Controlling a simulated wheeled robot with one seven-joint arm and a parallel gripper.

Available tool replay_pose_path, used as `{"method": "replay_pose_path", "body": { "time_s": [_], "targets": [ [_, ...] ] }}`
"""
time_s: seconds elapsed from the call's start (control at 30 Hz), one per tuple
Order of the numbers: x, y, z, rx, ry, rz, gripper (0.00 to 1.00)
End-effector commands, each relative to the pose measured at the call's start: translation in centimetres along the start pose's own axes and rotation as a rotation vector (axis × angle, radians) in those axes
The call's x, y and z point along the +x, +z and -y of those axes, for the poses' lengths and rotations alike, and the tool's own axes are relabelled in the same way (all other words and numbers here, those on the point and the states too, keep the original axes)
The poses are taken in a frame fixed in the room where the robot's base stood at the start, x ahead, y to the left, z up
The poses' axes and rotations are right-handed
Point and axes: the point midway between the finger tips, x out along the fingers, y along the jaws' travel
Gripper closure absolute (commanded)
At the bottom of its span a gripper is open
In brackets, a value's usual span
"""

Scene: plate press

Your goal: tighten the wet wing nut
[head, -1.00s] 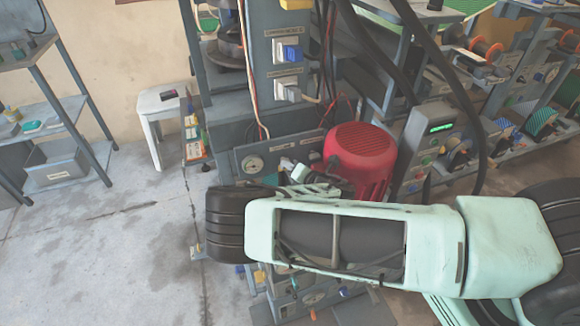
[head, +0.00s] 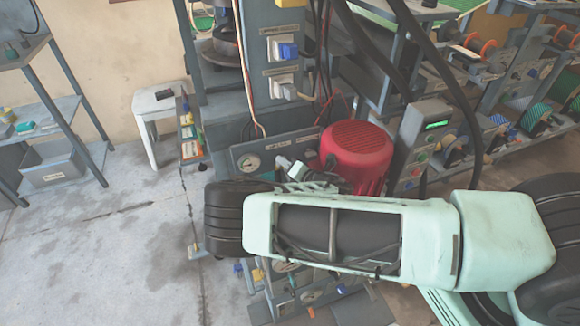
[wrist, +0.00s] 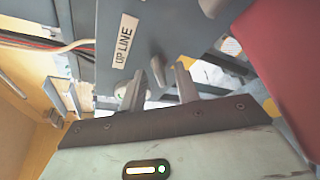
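I cannot pick out the wet wing nut for certain in either view. Whether one of those parts is the wing nut, or touches a finger, I cannot tell. In the head view my pale green arm reaches across the front of the machine and hides much of its lower part.
A red motor housing (head: 357,150) stands just right of my gripper; its red side also fills the wrist view's right edge (wrist: 290,50). A round gauge (head: 249,163) is on the panel. Black hoses (head: 440,70) hang at right. A white stool (head: 160,105) stands at left, with open floor in front.

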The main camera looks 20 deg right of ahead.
Motion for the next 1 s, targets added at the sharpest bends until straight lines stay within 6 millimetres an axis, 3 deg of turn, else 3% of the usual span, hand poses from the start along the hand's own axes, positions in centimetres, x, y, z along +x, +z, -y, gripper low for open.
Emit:
{"method": "replay_pose_path", "body": {
  "time_s": [0.17,0.7,1.0],
  "targets": [
    [-1.2,0.0,0.0,-0.001,-0.001,0.0,0.68],
    [-13.2,0.0,0.2,-0.001,-0.005,0.0,0.68],
    [-17.0,0.0,0.1,0.0,-0.002,0.0,0.68]
  ]
}}
